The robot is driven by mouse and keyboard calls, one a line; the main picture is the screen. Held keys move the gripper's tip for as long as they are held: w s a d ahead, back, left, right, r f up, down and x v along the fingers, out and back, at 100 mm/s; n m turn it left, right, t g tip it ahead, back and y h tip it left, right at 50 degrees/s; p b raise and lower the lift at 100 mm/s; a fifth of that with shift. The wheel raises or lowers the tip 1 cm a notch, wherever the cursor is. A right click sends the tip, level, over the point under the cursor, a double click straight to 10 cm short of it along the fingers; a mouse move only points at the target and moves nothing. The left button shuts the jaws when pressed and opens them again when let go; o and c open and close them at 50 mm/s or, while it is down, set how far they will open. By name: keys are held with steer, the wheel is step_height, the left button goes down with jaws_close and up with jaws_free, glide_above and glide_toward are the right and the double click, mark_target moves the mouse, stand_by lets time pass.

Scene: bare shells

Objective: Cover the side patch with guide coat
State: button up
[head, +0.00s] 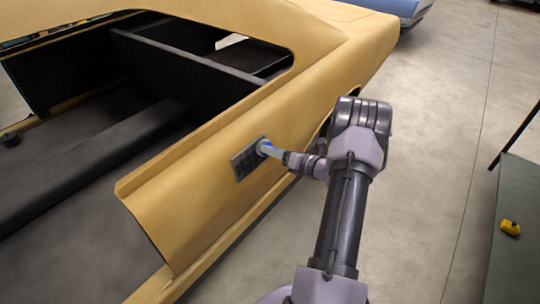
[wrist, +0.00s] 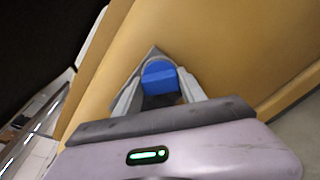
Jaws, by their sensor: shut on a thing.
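The side patch (head: 243,164) is a dark grey square with a faint grid, on the tan side panel of the car shell. My gripper (head: 270,150) is shut on a blue applicator (head: 264,144) and holds it at the patch's upper right part. In the wrist view the blue applicator (wrist: 159,80) sits between the two fingers of my gripper (wrist: 160,95). A grey corner of the patch (wrist: 151,53) shows behind it. The applicator's face is hidden, so I cannot tell whether it touches the patch.
The tan car shell (head: 335,70) fills the left and middle, with an open, bare interior. A dark table (head: 515,270) at the right bears a small yellow thing (head: 510,228). A blue car (head: 395,8) stands at the back. Concrete floor between shell and table is clear.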

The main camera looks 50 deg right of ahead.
steer(key=shift+s+a+p, duration=0.1)
steer(key=shift+a+p, duration=0.2)
steer(key=shift+a, duration=1.5)
steer(key=a, duration=1)
steer(key=shift+s, duration=0.3)
steer(key=shift+s+d+r, duration=0.1)
steer(key=shift+s+r, duration=0.05)
steer(key=shift+s, duration=0.85)
steer(key=shift+s+a+r, duration=0.1)
steer(key=shift+s+r, duration=0.1)
steer(key=shift+s, duration=0.75)
steer(key=shift+s+d+r, duration=0.1)
steer(key=shift+s+r, duration=0.05)
steer(key=shift+s, duration=0.85)
steer(key=s, duration=0.3)
steer(key=shift+d+r+p, duration=0.1)
steer(key=shift+r+p, duration=0.15)
steer(key=shift+p, duration=0.15)
